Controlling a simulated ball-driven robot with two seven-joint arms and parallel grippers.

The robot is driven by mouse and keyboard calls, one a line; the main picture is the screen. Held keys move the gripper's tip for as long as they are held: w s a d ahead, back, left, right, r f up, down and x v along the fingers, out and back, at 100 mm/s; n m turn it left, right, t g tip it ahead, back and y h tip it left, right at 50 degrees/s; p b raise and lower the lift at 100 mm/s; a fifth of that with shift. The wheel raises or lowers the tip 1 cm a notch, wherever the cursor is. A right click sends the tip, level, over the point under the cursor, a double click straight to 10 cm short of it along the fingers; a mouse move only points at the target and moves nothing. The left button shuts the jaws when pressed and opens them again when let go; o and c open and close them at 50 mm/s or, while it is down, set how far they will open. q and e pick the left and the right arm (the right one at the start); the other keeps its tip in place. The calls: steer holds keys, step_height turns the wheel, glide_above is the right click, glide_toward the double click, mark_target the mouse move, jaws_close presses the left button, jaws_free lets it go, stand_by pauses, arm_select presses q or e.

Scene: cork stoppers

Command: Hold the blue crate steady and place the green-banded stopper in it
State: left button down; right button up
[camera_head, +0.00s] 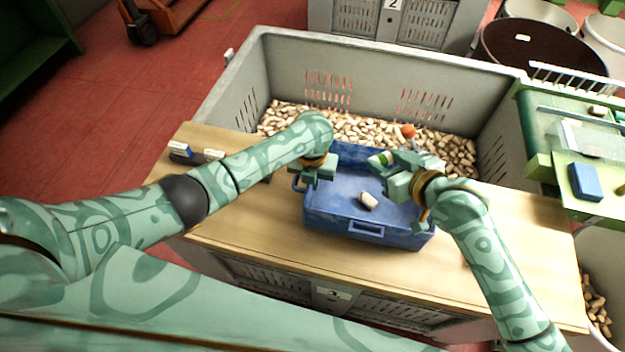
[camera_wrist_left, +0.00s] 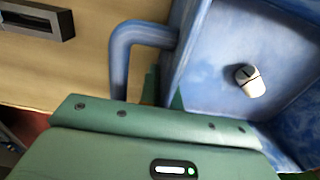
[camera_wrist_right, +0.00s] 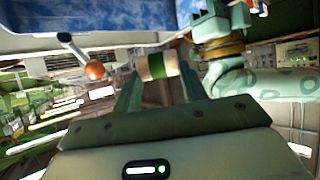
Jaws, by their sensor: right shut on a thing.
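The blue crate (camera_head: 330,222) stands on the wooden board. My left gripper (camera_head: 318,172) is at the crate's left wall; in the left wrist view its fingers (camera_wrist_left: 165,92) are on either side of the wall (camera_wrist_left: 182,60), close against it, beside the side handle (camera_wrist_left: 122,55). My right gripper (camera_head: 388,168) is shut on the green-banded stopper (camera_head: 380,158), held above the crate's back right part. In the right wrist view the stopper (camera_wrist_right: 157,66) lies between the fingertips, its green band showing. Another pale stopper (camera_head: 368,200) with a dark line lies on the crate floor.
A large grey bin (camera_head: 370,65) full of loose corks stands behind the crate. An orange ball (camera_head: 408,131) on a rod is close behind my right gripper. Small blocks (camera_head: 190,154) lie on the board (camera_head: 262,220) at left. A green table (camera_head: 590,170) stands at right.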

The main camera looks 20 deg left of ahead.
steer(key=shift+f, duration=1.45)
steer(key=o, duration=1)
steer(key=shift+o, duration=0.2)
steer(key=v, duration=1.2)
arm_select(q)
steer(key=c, duration=1.5)
jaws_free()
steer(key=shift+c, duration=0.2)
arm_select(e)
steer(key=shift+d, duration=0.1)
